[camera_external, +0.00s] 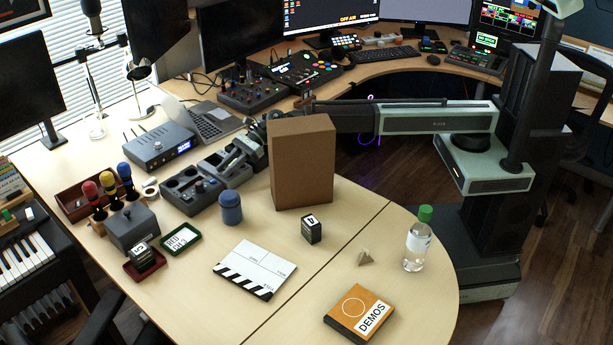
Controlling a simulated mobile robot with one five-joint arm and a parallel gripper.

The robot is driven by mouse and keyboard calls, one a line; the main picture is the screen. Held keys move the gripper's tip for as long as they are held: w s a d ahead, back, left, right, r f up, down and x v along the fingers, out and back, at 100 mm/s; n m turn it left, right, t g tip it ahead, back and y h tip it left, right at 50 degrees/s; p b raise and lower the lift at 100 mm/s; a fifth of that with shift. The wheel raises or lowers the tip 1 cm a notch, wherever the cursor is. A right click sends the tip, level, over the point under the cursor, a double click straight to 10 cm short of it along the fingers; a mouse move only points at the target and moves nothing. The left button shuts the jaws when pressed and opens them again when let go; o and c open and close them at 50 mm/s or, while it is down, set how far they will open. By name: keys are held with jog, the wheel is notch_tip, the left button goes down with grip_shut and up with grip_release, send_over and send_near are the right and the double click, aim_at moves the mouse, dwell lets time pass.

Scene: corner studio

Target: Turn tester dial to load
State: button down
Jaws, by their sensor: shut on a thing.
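The tester appears to be the grey unit (183,204) with round wells and small knobs, left of centre on the pale desk. My gripper (232,160) reaches in from the right, behind the cardboard box, and is low at the unit's right-hand section. It is shut on a small part there, which seems to be the tester dial. The dial is hidden by the fingers, and its pointer and markings are too small to read.
A tall cardboard box (302,165) stands close in front of my forearm. A blue jar (230,208) stands near the tester. Behind are a grey box with a lit display (158,146) and a laptop (212,124). A clapperboard (255,269) lies in front.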

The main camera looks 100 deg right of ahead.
jog(key=shift+m+h, duration=0.3)
jog(key=c, duration=1.2)
grip_release()
jog(key=p+v, duration=0.3)
jog(key=v, duration=0.5)
jog(key=shift+f, duration=0.2)
